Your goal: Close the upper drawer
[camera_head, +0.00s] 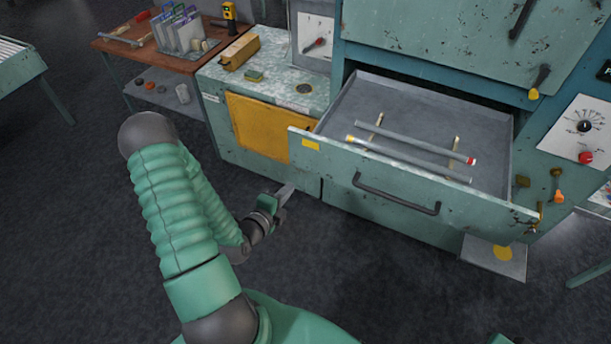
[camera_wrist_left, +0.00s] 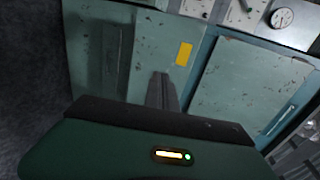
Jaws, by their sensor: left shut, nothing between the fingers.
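The upper drawer (camera_head: 408,188) is pulled out of the green cabinet in the head view. Its worn green front has a dark bar handle (camera_head: 397,200) and a yellow label at its left end. Glass tubes (camera_head: 408,157) lie across supports inside the drawer. My left gripper (camera_head: 287,190) is shut and empty, left of the drawer front and lower in the picture. It appears apart from the handle. In the left wrist view its shut fingers (camera_wrist_left: 162,92) show before a worn green panel with a yellow label. My right gripper is out of view.
A green counter (camera_head: 265,82) with a yellow door stands left of the drawer. A wooden bench (camera_head: 150,55) with racks is further left. A control panel (camera_head: 575,130) with knobs is on the right. The dark floor (camera_head: 80,220) at left is clear.

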